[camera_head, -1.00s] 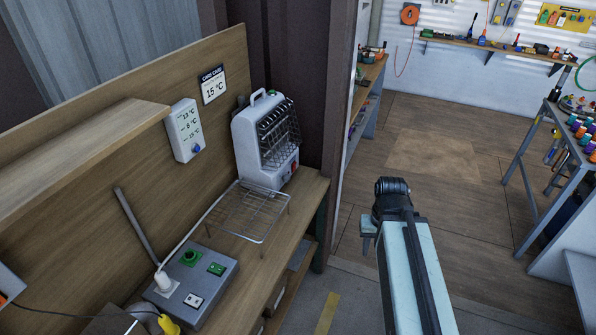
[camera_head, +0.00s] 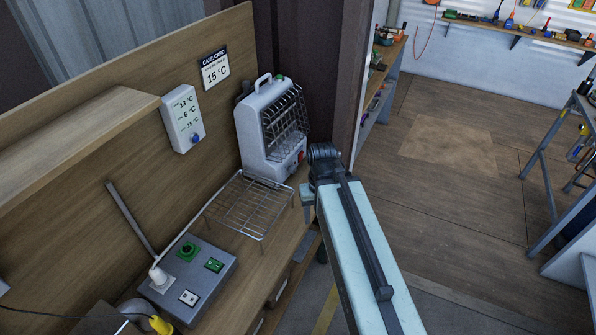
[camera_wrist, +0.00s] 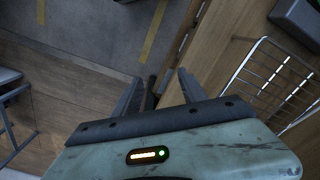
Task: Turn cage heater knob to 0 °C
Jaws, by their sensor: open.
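The white cage heater (camera_head: 262,140) stands upright at the far end of the wooden bench, with a wire grille on its front. A small red knob (camera_head: 301,156) shows low on its front at the right; its setting is too small to read. My gripper (camera_wrist: 158,82) is open and empty in the wrist view, its two dark fingers apart above the bench edge and floor. In the head view my arm reaches up to near the bench's right edge, right of the heater and apart from it. The heater does not show in the wrist view.
A wire rack (camera_head: 250,205) stands on the bench before the heater; it also shows in the wrist view (camera_wrist: 275,75). A grey control box (camera_head: 196,275) sits nearer. A white wall unit (camera_head: 183,120) has a blue knob. A card (camera_head: 214,68) reads 15 °C.

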